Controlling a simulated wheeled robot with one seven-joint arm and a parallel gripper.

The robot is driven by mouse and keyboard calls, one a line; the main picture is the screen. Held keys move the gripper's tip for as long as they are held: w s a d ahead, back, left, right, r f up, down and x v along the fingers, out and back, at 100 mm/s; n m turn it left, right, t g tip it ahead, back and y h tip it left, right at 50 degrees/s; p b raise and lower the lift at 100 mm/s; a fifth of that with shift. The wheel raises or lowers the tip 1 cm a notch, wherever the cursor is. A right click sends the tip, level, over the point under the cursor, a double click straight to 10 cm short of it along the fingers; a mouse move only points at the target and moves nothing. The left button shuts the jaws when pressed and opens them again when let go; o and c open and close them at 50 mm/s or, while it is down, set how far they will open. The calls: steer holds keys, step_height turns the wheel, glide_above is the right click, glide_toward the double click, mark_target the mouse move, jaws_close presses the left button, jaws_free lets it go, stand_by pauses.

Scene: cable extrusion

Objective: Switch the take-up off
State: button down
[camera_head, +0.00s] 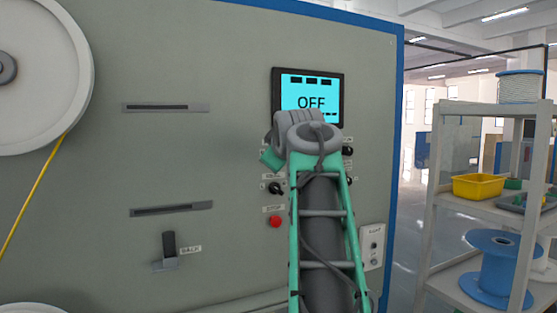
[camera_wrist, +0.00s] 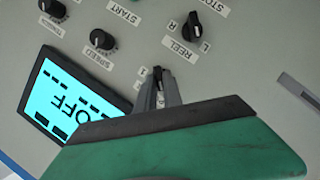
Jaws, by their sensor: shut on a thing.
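The display (camera_head: 311,100) on the grey machine panel reads OFF. It also shows, turned nearly upside down, in the wrist view (camera_wrist: 67,97). In the wrist view my gripper (camera_wrist: 158,85) is shut on a small dark switch (camera_wrist: 158,72) on the panel beside the display. In the head view my own arm covers the fingertips and the switch.
A black REEL selector (camera_wrist: 193,26) marked R and L is close to my fingers. A SPEED knob (camera_wrist: 102,40) is near the display. A red button (camera_head: 275,222) is lower on the panel. A shelf rack (camera_head: 433,190) with spools stands at the right.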

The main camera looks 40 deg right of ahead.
stand_by(0.3)
steer(key=c, duration=1.5)
jaws_free()
steer(key=v, duration=0.7)
steer(key=shift+s+a+r, duration=0.15)
steer(key=shift+s+a, duration=0.05)
steer(key=shift+s, duration=0.1)
